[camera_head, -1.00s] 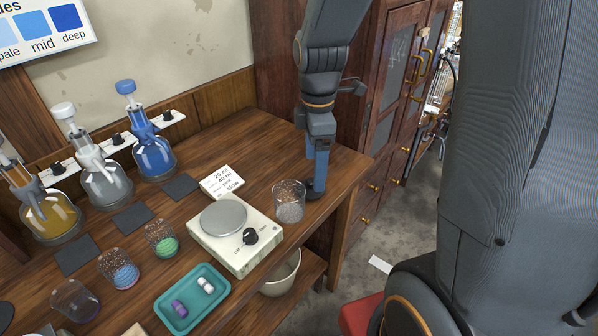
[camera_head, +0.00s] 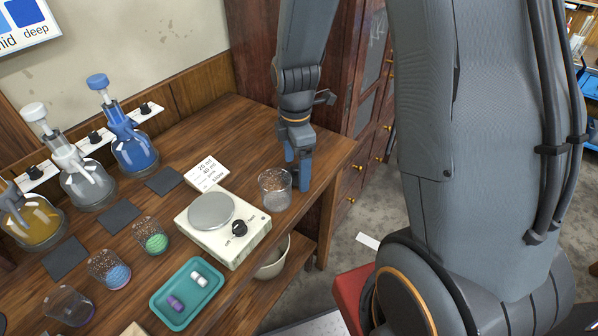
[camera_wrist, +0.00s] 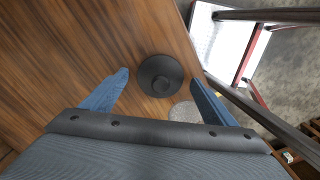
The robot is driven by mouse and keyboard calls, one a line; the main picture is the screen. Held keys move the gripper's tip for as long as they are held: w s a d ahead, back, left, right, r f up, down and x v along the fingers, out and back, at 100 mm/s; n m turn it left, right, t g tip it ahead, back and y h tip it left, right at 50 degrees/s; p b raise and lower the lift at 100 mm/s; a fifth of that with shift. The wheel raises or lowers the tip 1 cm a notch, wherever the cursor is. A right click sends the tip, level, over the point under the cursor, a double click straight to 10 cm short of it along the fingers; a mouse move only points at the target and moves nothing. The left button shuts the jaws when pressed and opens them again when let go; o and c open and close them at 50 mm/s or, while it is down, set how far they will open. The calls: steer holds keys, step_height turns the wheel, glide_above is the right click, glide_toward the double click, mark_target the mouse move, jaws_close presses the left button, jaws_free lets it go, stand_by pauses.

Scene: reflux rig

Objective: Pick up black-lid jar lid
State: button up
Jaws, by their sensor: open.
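The black lid (camera_wrist: 160,76), a round dark disc with a raised knob, shows in the wrist view on the wooden table near its edge. It lies in the gap between the two blue fingers, and no contact with either shows. My gripper (camera_wrist: 158,88) is open and empty above it. In the head view my gripper (camera_head: 298,168) hangs fingers-down over the table's right end, beside the glass beaker (camera_head: 275,190). The lid is hidden there. No jar body can be made out under the lid.
Flasks (camera_head: 135,152) line the back. The table edge is close on the right.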

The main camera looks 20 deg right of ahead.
steer(key=shift+f, duration=0.1)
steer(key=c, duration=1.2)
